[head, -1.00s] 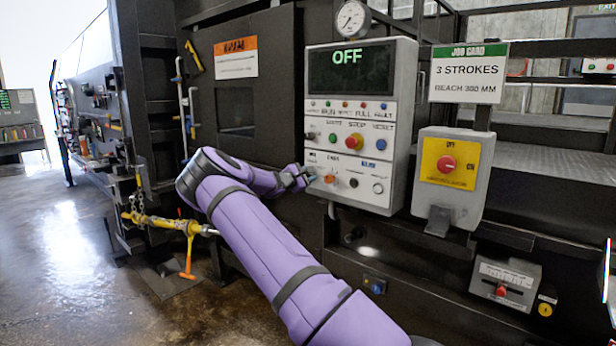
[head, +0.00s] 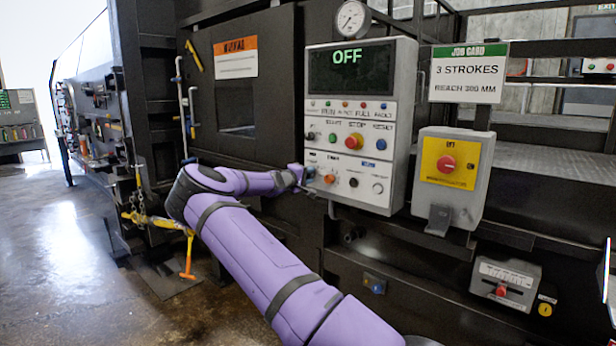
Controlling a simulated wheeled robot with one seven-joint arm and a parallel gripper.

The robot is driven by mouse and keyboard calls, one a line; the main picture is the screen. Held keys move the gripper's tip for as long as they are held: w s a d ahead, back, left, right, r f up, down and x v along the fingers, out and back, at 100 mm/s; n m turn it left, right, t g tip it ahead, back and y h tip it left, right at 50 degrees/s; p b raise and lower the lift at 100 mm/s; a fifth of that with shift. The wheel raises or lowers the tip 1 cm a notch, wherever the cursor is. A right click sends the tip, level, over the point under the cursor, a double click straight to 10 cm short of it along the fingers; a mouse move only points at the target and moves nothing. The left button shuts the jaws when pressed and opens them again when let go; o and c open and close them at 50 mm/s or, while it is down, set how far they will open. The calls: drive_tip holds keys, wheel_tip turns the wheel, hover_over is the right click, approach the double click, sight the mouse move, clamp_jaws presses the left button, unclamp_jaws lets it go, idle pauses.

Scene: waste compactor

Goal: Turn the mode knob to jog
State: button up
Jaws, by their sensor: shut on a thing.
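The grey control box (head: 398,128) has a dark display (head: 350,68) reading OFF and rows of buttons on a white panel. My gripper (head: 308,176) is at the lower left corner of this panel, shut on the small knob there, which I take to be the mode knob. The gripper hides most of that knob, so its pointer direction cannot be read. Right of it in the same row are an orange button (head: 329,179), a black knob (head: 353,182) and a white button (head: 377,188).
A yellow-plated switch box (head: 450,163) stands to the right, below a job card sign (head: 467,72). A pressure gauge (head: 353,17) is on top.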

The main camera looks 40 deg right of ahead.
drive_tip(key=m, duration=0.6)
drive_tip(key=shift+f+m, duration=0.1)
drive_tip(key=shift+m, duration=0.3)
idle(0.4)
drive_tip(key=o, duration=0.9)
drive_tip(key=a, duration=0.7)
drive_tip(key=s+a, duration=0.1)
drive_tip(key=a, duration=0.2)
drive_tip(key=shift+a+r, duration=0.2)
drive_tip(key=shift+a, duration=0.2)
drive_tip(key=shift+t, duration=0.3)
